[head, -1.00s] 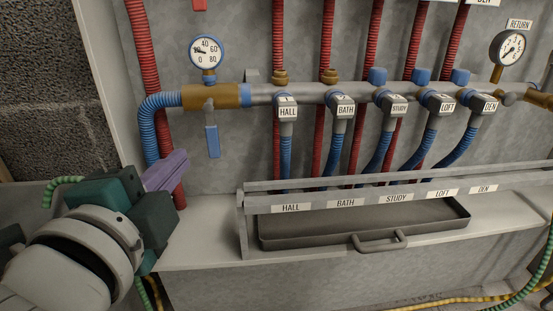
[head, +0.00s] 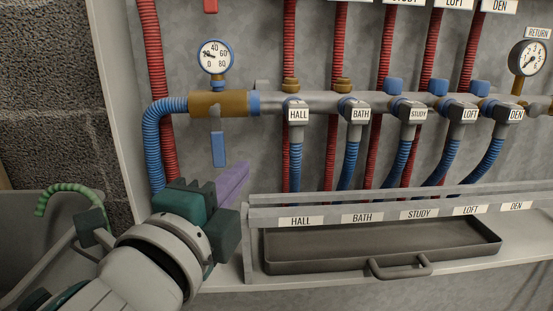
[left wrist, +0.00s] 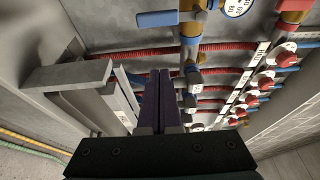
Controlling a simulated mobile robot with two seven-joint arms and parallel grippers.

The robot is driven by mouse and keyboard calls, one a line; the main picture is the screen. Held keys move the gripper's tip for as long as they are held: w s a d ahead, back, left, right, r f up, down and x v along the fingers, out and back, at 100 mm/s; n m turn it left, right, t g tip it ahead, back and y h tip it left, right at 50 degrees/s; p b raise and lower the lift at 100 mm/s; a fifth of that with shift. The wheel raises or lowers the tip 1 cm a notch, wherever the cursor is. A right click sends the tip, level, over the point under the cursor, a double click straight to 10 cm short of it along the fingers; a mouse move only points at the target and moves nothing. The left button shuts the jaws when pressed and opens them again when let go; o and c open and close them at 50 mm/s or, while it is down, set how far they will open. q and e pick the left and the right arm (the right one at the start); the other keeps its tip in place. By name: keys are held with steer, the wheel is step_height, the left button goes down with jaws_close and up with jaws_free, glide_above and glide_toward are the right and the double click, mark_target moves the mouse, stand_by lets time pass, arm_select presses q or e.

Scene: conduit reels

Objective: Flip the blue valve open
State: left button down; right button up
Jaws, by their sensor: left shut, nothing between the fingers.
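The blue valve handle (head: 218,148) hangs straight down below the brass section (head: 218,103) of the manifold pipe, under the round gauge (head: 215,55). In the left wrist view the handle (left wrist: 158,19) sticks out to the left from the brass section. My left gripper (head: 232,183) has purple fingers, shut and empty. In the head view its tips are just below the handle and slightly to its right, apart from it in the picture. The fingers (left wrist: 160,100) also show shut together in the left wrist view. My right gripper is not in view.
Blue hoses (head: 296,160) and red hoses (head: 165,130) run along the panel. A bent blue hose (head: 152,145) passes left of the handle.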

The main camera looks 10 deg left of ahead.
mark_target(218, 149)
arm_select(q)
steer(key=w+a+b, duration=0.3)
steer(key=w, duration=0.3)
steer(key=shift+a, duration=0.25)
steer(key=shift+w, duration=0.15)
steer(key=shift+a+m+p, duration=0.2)
steer(key=shift+m+p, duration=0.2)
steer(key=shift+p, duration=0.2)
